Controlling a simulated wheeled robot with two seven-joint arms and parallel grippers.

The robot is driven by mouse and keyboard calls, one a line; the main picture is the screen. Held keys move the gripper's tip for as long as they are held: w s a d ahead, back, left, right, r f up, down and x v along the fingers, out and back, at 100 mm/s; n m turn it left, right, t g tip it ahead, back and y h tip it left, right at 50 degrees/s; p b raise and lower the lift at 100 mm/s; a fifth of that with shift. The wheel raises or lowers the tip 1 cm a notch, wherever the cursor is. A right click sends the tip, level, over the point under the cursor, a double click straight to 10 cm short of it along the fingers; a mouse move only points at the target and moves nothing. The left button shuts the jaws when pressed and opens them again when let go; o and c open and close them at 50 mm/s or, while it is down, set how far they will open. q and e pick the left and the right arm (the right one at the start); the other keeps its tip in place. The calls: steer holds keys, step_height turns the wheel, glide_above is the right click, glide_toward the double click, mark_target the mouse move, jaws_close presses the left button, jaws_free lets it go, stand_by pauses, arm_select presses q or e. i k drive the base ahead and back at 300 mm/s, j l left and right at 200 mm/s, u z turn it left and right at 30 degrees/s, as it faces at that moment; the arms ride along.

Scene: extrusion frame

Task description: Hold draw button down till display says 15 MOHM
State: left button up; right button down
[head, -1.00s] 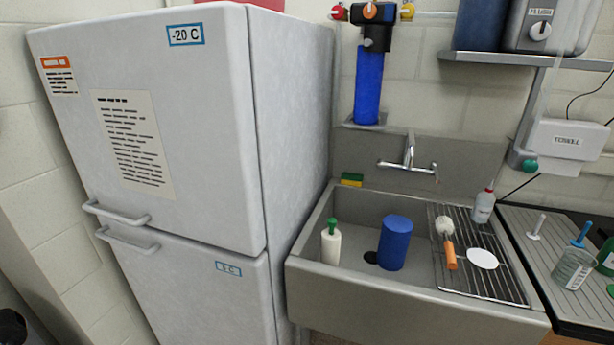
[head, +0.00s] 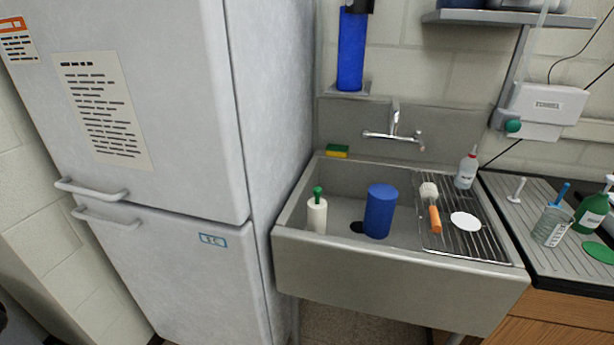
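No draw button or display reading can be made out. A blue filter cylinder (head: 351,50) is mounted on the wall above the sink, its top cut off by the picture edge. Neither of my grippers is in view.
A metal sink (head: 395,268) holds a blue cylinder (head: 380,211) and a green-topped white bottle (head: 317,214). A wire rack (head: 460,238) carries a brush and a white disc. A fridge-freezer (head: 180,130) fills the left. A counter (head: 530,235) with glassware stands right.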

mark_target(513, 125)
steer(key=z, duration=1.25)
